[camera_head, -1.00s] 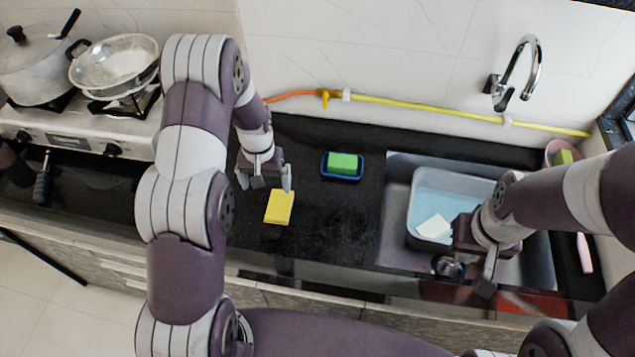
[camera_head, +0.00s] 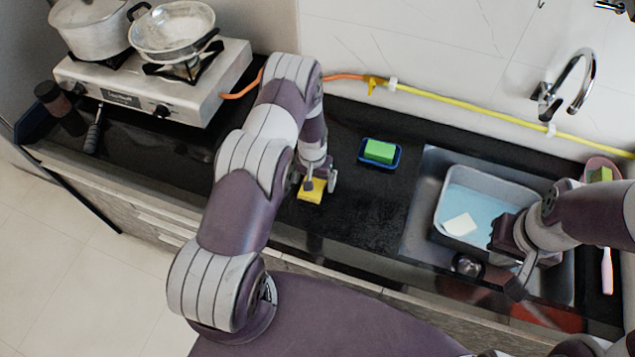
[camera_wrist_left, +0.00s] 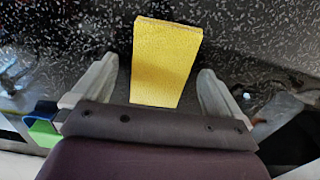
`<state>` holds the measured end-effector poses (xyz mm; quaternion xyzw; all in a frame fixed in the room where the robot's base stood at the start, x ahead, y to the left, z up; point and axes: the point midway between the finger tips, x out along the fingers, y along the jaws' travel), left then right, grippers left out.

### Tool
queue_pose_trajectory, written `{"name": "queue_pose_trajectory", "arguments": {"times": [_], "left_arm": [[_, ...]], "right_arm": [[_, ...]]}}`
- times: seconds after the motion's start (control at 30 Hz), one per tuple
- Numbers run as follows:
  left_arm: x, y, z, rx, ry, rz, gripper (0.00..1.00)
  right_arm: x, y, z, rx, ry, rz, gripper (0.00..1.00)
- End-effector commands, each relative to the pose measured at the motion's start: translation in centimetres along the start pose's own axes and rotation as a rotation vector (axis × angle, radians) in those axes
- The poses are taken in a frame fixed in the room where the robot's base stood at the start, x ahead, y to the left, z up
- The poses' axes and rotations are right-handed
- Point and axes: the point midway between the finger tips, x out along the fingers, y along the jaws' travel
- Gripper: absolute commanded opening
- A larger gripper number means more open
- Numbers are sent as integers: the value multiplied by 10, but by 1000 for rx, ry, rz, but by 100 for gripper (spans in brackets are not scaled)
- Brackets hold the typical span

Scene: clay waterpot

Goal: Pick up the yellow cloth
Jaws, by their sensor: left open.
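The yellow cloth (camera_head: 311,194) lies on the black counter, left of the sponge dish. In the left wrist view the cloth (camera_wrist_left: 164,60) is a flat yellow block, in line with the gap between the fingers. My left gripper (camera_head: 317,183) is open and empty above the cloth, hiding part of it in the head view. In the left wrist view its two fingers (camera_wrist_left: 156,90) are spread to either side of the cloth's near end, clear of it. My right gripper (camera_head: 517,268) hangs over the sink; its finger gap cannot be made out.
A green sponge (camera_head: 380,151) sits in a blue dish (camera_head: 367,163) right of the cloth. A grey basin (camera_head: 446,200) with water and a white piece (camera_head: 460,224) stands in the sink. A stove (camera_head: 180,98) with pots is at the left.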

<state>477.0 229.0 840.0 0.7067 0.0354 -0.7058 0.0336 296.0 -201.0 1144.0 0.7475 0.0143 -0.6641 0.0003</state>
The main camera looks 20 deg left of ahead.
Motion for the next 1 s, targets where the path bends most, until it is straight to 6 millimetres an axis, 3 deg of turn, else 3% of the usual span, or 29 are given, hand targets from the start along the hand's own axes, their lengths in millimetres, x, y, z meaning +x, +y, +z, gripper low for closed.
{"name": "queue_pose_trajectory", "arguments": {"times": [0.07, 0.1, 0.27, 0.67, 0.9, 1.0], "left_arm": [[0, 0, 0, 0, 0, 0, 100], [0, 0, 0, 0, 0, 0, 94], [0, 0, 0, 0, -1, 0, 42], [-5, 0, 0, 0, 0, 0, 42], [-40, 1, -1, 1, 4, 0, 42], [-53, 27, 2, 7, 2, 0, 42]], "right_arm": [[1, 0, 0, 0, 0, 0, 0], [1, 0, 0, 0, 0, 0, 0], [1, 0, 0, 0, 0, 0, 0], [4, 0, 0, 0, 0, 0, 0], [21, 0, 2, 0, 0, 0, 0], [28, 0, 3, 0, 0, 0, 0]]}}
